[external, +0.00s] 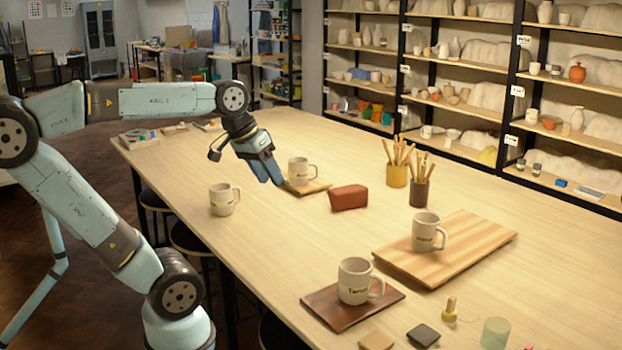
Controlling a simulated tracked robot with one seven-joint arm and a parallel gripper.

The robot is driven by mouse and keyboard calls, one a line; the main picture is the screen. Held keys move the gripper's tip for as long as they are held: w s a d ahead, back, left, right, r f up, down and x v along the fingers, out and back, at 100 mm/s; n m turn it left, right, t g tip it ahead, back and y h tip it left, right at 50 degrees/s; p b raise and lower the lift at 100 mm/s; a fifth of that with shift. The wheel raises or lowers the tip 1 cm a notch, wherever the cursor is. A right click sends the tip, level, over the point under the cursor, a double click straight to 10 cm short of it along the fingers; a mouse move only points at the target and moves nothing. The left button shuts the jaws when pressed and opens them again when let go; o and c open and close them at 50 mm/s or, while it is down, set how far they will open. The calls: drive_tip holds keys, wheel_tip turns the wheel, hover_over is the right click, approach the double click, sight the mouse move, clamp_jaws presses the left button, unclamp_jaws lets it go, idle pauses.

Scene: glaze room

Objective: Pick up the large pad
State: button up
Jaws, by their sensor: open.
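The largest flat pad in the external view is a striped wooden board (478,236) at the right of the table, with a white mug (426,232) standing on it. A dark brown pad (325,306) lies nearer the front, with another mug (354,281) on it. A small tan pad (318,187) lies farther back under a third mug (299,171). My gripper (272,180) points down beside that third mug, on its left, far from the wooden board. It is open and appears empty. I cannot tell whether its fingertips touch the small pad.
A lone mug (223,199) stands near the left table edge. A reddish-brown block (349,197) and two pencil cups (397,174) (419,191) stand mid-table. Small squares (423,335), a little bottle (449,310) and a greenish glass (495,333) are at the front. Shelves line the back.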

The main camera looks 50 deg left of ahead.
drive_tip(key=w+d+n+g+h, duration=0.5)
drive_tip(key=w+d+n+h, duration=0.9)
drive_tip(key=w+d, duration=1.2)
drive_tip(key=n+y, duration=0.2)
approach(449, 301)
drive_tip(key=shift+w+a+r, duration=0.1)
drive_tip(key=shift+w+a, duration=0.3)
drive_tip(key=shift+a, duration=0.3)
drive_tip(key=shift+f, duration=0.3)
drive_tip(key=shift+d+f, duration=0.2)
drive_tip(key=shift+d, duration=0.1)
drive_tip(key=x, duration=1.3)
drive_tip(key=shift+w+r, duration=0.1)
drive_tip(key=shift+c, duration=0.4)
clamp_jaws()
